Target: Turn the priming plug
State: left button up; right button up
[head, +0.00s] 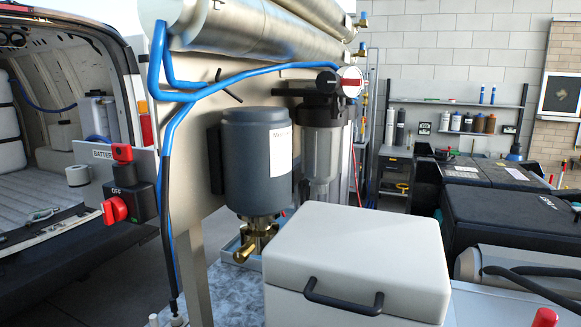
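A grey cylindrical pump or motor (258,160) with a white label hangs upright on the metal panel. Under it is a brass fitting (245,250) with a stub pointing to the lower left; I cannot tell for sure whether this is the priming plug. The fitting's right side is partly hidden by the white box. Neither of my grippers is in view.
A white lidded box (355,258) with a black handle stands in front, right of the fitting. A clear filter housing (320,150) is beside the pump. A red-knobbed switch (128,190) and blue hoses (170,125) are at left. Black cases (500,215) stand at right.

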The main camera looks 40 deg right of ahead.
aim_at(241, 255)
jog(key=z, duration=0.9)
